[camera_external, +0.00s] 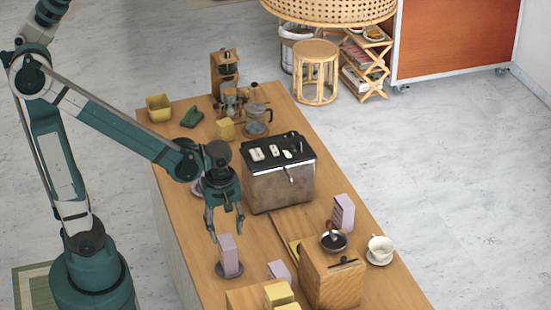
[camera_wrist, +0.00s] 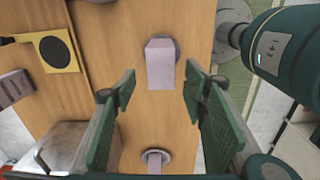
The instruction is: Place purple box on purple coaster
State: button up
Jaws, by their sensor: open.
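A purple box (camera_external: 230,253) stands upright on a dark round coaster (camera_external: 219,270) near the counter's left edge. In the wrist view this box (camera_wrist: 160,66) sits ahead of my fingers, with part of the round coaster (camera_wrist: 176,46) showing around it. My gripper (camera_external: 226,226) points down just above the box. In the wrist view its fingers (camera_wrist: 160,92) are apart with nothing between them. A second round coaster (camera_wrist: 155,153) with a purple item on it shows at the wrist view's bottom; in the external view my arm mostly hides a purple round (camera_external: 197,188).
A steel coffee machine (camera_external: 280,185) stands right of my gripper. More purple boxes stand at the right (camera_external: 344,212) and near the front (camera_external: 278,270). A wooden box (camera_external: 331,283), yellow boxes (camera_external: 278,292) and a white cup (camera_external: 380,249) crowd the front.

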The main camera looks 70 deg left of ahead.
jog(key=shift+s+a+r+m+t, duration=0.15)
jog(key=shift+r+m+t, duration=0.15)
jog(key=shift+r+m, duration=0.45)
jog(key=s+r+m+t, duration=0.2)
jog(key=r+m+t, duration=0.1)
jog(key=r+m, duration=0.3)
jog(key=s+a+r+m+t, duration=0.1)
jog(key=s+r+m+t, duration=0.1)
jog(key=r+m, duration=0.5)
jog(key=m+t, duration=0.1)
jog(key=m, duration=0.1)
jog(key=shift+a+m, duration=0.3)
jog(key=shift+m, duration=0.05)
